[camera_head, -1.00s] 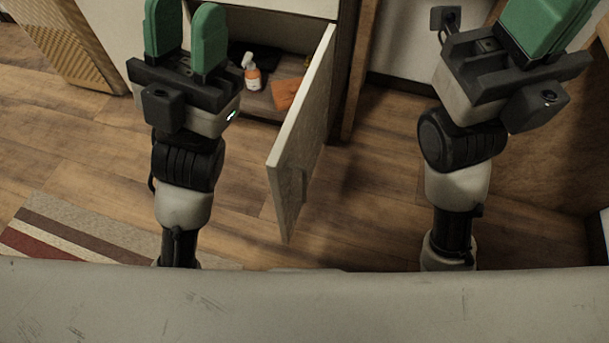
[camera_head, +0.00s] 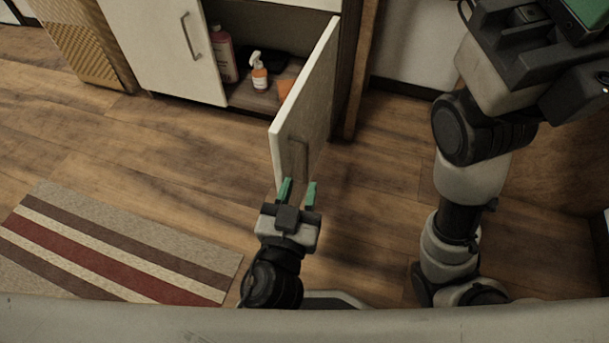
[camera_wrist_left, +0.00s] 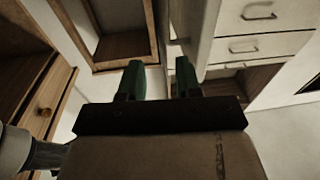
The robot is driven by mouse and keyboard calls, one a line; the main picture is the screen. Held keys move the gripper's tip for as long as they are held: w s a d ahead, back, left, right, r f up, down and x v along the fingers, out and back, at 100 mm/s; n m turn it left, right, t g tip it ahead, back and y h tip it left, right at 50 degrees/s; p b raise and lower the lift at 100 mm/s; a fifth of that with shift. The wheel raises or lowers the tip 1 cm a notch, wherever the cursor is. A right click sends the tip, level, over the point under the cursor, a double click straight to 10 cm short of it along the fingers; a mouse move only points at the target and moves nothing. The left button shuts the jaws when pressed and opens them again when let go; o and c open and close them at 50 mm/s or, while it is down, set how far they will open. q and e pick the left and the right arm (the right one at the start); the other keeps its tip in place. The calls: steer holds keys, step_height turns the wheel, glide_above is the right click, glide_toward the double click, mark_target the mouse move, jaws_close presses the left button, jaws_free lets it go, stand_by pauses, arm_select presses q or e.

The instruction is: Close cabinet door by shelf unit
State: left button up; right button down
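The cabinet door (camera_head: 308,100) is white and stands swung open, its free edge towards me, in the head view. The cabinet interior (camera_head: 250,97) is open to the left of it. My left gripper (camera_head: 299,190) is open and empty, just below the door's lower near end; I cannot tell whether it touches the door. In the left wrist view its green fingers (camera_wrist_left: 160,82) are apart, with a white panel edge just beyond the right finger. My right gripper (camera_head: 580,15) is at the top right, its fingertips cut off by the frame.
A spray bottle (camera_head: 259,72), a pink bottle (camera_head: 223,55) and an orange item (camera_head: 285,88) are inside the cabinet. The closed white door (camera_head: 165,45) is left of the opening. A striped rug (camera_head: 110,250) lies at the lower left. Bare wooden floor separates them.

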mark_target(305, 159)
arm_select(q)
steer(key=w+f, duration=0.1)
steer(key=w, duration=0.2)
steer(key=w+y, duration=0.1)
steer(key=w, duration=0.2)
steer(key=w+d+f+n+y+b, duration=0.1)
steer(key=w, duration=0.2)
steer(key=shift+w+f, duration=0.25)
steer(key=shift+f, duration=0.05)
jaws_close()
